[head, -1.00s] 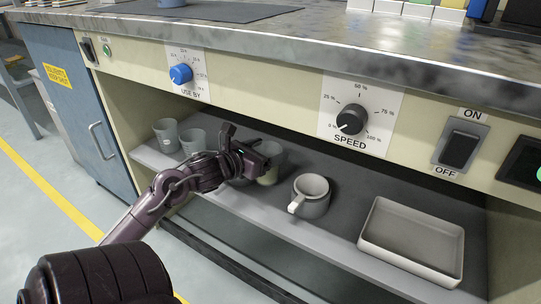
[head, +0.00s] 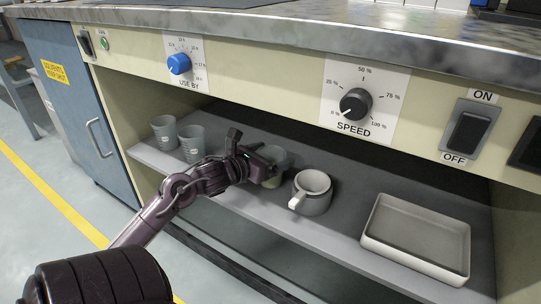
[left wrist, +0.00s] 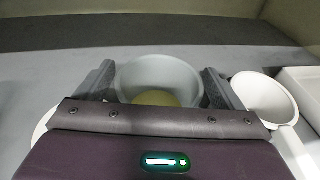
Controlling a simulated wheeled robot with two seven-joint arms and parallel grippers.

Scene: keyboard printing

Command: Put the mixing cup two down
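A grey cup (head: 274,158) with a yellowish inside stands on the shelf under the counter. My left gripper (head: 252,160) is at this cup and partly covers it in the head view. In the left wrist view the cup (left wrist: 160,82) shows between the two fingers (left wrist: 160,88), one on each side; whether they press on it is not clear. To its right is a pale mug with a handle (head: 312,190), also in the left wrist view (left wrist: 264,98). Two more grey cups (head: 164,134) (head: 192,144) stand farther left. My right gripper is out of view.
A shallow white tray (head: 418,270) lies at the right of the shelf (head: 345,225). The counter front above has a blue USE BY dial (head: 179,64), a black SPEED dial (head: 355,104) and an ON/OFF switch (head: 469,132). The counter limits height over the shelf.

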